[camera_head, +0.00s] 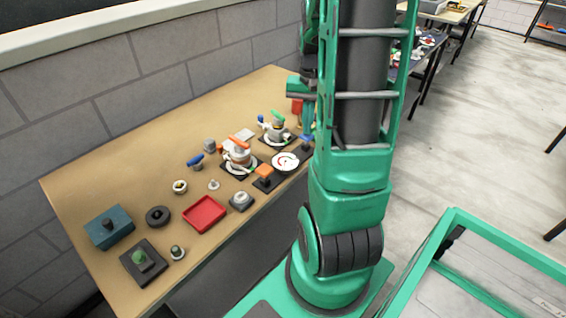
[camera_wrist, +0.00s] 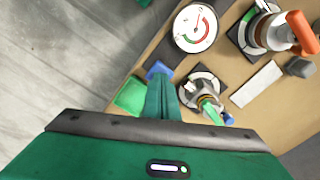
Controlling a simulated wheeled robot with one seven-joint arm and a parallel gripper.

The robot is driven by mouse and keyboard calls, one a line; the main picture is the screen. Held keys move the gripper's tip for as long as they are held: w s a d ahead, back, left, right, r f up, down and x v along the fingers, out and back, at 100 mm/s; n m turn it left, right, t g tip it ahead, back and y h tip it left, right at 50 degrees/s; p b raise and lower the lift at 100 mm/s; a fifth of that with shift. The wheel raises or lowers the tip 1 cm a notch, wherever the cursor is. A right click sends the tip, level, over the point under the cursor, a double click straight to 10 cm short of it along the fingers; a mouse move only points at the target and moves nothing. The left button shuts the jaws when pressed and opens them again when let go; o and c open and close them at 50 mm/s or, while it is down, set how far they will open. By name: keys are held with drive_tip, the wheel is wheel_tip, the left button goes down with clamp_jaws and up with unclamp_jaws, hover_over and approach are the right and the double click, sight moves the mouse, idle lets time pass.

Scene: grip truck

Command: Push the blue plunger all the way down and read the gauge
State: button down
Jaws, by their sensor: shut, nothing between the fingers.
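The blue plunger (camera_wrist: 158,70) stands on a dark base close to the gauge in the wrist view. In the head view its blue top (camera_head: 305,139) is beside my arm. My gripper (camera_wrist: 161,82) is shut and empty, its green fingertips right at the plunger and covering part of it. I cannot tell whether they touch it or how far down the plunger is. The round white gauge (camera_wrist: 196,28) has a dial with red and green arcs and a thin needle; its exact reading is too small to tell. It also shows in the head view (camera_head: 285,161).
A valve with a green handle (camera_wrist: 207,108) is close right of my fingers, and a green block (camera_wrist: 131,95) close left. An orange-handled valve (camera_wrist: 270,32) stands farther right. A red tray (camera_head: 204,214) and several small parts occupy the table (camera_head: 95,185).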

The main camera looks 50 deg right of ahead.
drive_tip(key=shift+f, duration=1.45)
idle(0.3)
drive_tip(key=shift+r, duration=1.75)
drive_tip(key=shift+r, duration=2.5)
